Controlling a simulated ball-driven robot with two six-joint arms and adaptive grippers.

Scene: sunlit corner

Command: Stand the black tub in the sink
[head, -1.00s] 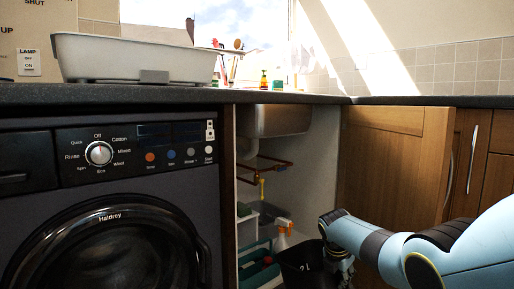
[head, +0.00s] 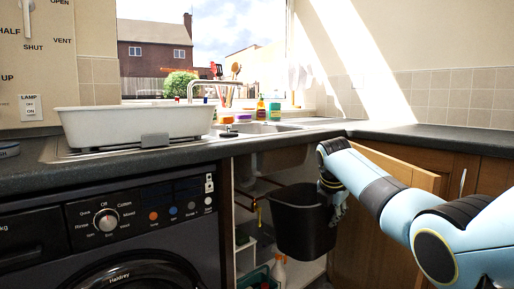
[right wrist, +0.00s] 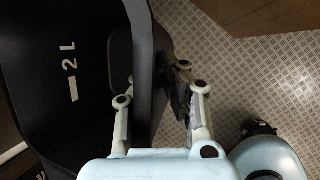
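The black tub (head: 298,226) hangs upright in front of the open cupboard under the counter, below the worktop edge. My right gripper (head: 332,190) is at its right rim. In the right wrist view the black tub (right wrist: 65,75), marked 2 L, has its wall between the fingers of my right gripper (right wrist: 160,90), which look shut on it. The sink (head: 262,128) is set in the worktop above and behind the tub, with a tap over it; its bowl's inside is mostly hidden. My left gripper is not in view.
A white basin (head: 135,126) stands on the worktop at left, above the washing machine (head: 110,225). Bottles (head: 275,110) stand behind the sink by the window. An open cupboard door (head: 400,165) is right of the tub. The right-hand worktop (head: 440,136) is clear.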

